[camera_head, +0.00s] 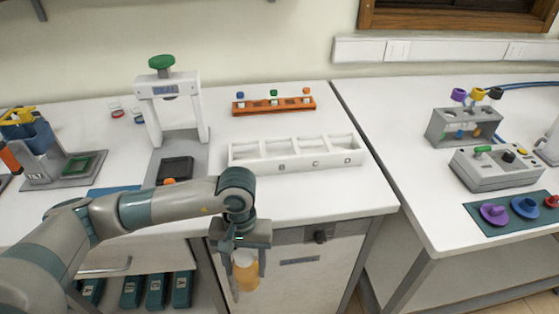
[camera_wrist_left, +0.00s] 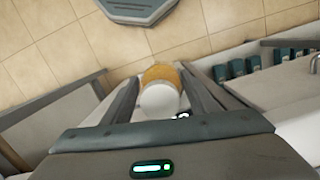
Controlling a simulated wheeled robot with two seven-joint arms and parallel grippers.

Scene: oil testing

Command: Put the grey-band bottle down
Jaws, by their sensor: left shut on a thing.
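My left gripper (camera_head: 246,268) is shut on a bottle (camera_head: 245,278) with amber contents. It holds the bottle in front of the table's front edge, below the tabletop and over the floor. In the left wrist view, the bottle (camera_wrist_left: 160,98) stands between the two fingers, its white cap toward the camera and amber body beyond. No grey band can be made out on it. A white tray (camera_head: 297,166) with several compartments stands on the table behind and above the gripper; its compartments look empty. My right gripper is not in view.
An orange rack (camera_head: 273,107) with small capped vials stands behind the tray. A white press-like stand (camera_head: 145,96) with a green knob is to the left. A cabinet (camera_head: 310,270) is right beside the bottle. The tabletop (camera_head: 350,200) in front of the tray is clear.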

